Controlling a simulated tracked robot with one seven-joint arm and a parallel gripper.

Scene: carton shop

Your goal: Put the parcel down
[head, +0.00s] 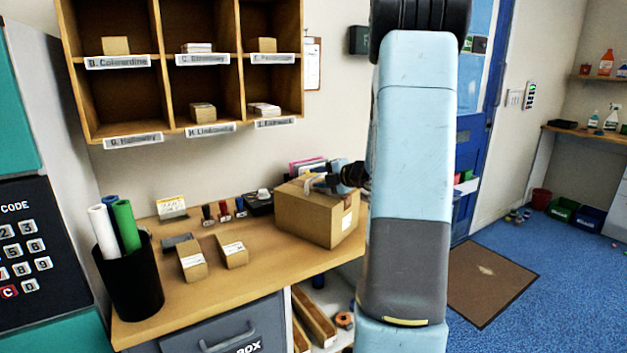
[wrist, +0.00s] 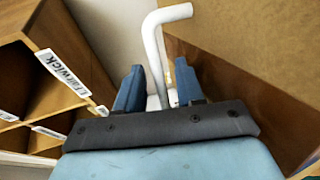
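The parcel (head: 312,217) is a brown carton with a small white label on its side. It appears upright on the wooden desk (head: 205,300), with no clear gap under it. A pale handle stands on its top. My gripper (head: 327,181) is just above the top, at the handle. In the wrist view a bent white rod (wrist: 155,60), seemingly this handle, runs between the blue fingers of my gripper (wrist: 158,78). The fingers look apart, with narrow gaps beside the rod. A broad tan surface (wrist: 260,45), probably the parcel, fills the right. My arm hides the desk's right end.
Two small cartons (head: 192,260) (head: 233,252), several stamps (head: 223,211) and a black bin of rolls (head: 133,280) are on the desk. Labelled wooden pigeonholes (head: 190,131) hang above, also close at left in the wrist view (wrist: 100,112). The front middle of the desk is clear.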

